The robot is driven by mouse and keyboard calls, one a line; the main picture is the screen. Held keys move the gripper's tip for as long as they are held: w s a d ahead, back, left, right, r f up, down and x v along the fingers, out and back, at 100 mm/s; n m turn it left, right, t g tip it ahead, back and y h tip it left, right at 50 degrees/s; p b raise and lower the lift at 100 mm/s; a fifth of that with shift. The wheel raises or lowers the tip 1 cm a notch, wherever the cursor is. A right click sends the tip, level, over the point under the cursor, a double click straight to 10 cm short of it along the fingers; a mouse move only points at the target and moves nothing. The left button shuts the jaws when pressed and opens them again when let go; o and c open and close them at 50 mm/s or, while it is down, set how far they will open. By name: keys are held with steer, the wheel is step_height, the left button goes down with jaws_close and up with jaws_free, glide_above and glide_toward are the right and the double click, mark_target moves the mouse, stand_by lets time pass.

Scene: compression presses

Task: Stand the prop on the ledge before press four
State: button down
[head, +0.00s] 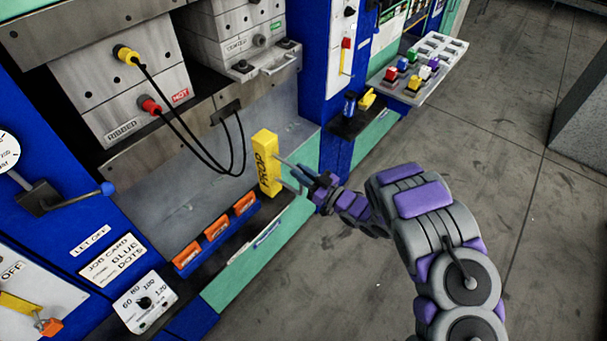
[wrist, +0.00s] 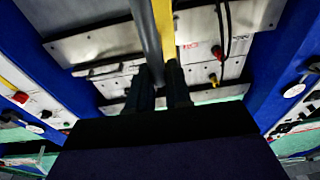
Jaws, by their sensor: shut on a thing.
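The prop is a yellow upright block with dark lettering (head: 266,160), in front of the open bay of the press at the left of the head view. Its foot is close to the dark ledge (head: 286,197) along the bay's front; I cannot tell whether it touches. My gripper (head: 289,172) reaches in from the right and is shut on the prop. In the wrist view the prop is a yellow strip (wrist: 166,25) beside a grey finger, its lower end hidden. No press number is readable.
Orange pieces (head: 216,224) sit along the ledge, left of the prop. Two black cables (head: 196,150) hang inside the bay behind it. A dark shelf (head: 350,122) with small items and a tray of coloured blocks (head: 437,48) stand farther right.

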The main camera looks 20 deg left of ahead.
steer(key=shift+w+a+f, duration=0.15)
steer(key=shift+a+f, duration=0.15)
steer(key=shift+a, duration=0.4)
steer(key=shift+w+a+f, duration=0.15)
steer(key=shift+a+f, duration=0.15)
steer(key=shift+a, duration=0.35)
steer(key=shift+w+a+f, duration=0.15)
steer(key=shift+a+f, duration=0.15)
steer(key=shift+a, duration=0.4)
steer(key=shift+w+f, duration=0.1)
steer(key=shift+w, duration=0.1)
steer(key=shift+d+f+b, duration=0.3)
steer(key=shift+b, duration=0.15)
steer(key=shift+a+f, duration=0.15)
steer(key=shift+f, duration=0.05)
steer(key=shift+s+a+f, duration=0.1)
steer(key=shift+a, duration=0.15)
steer(key=shift+d, duration=0.1)
steer(key=c, duration=1)
jaws_free()
steer(key=shift+o, duration=0.2)
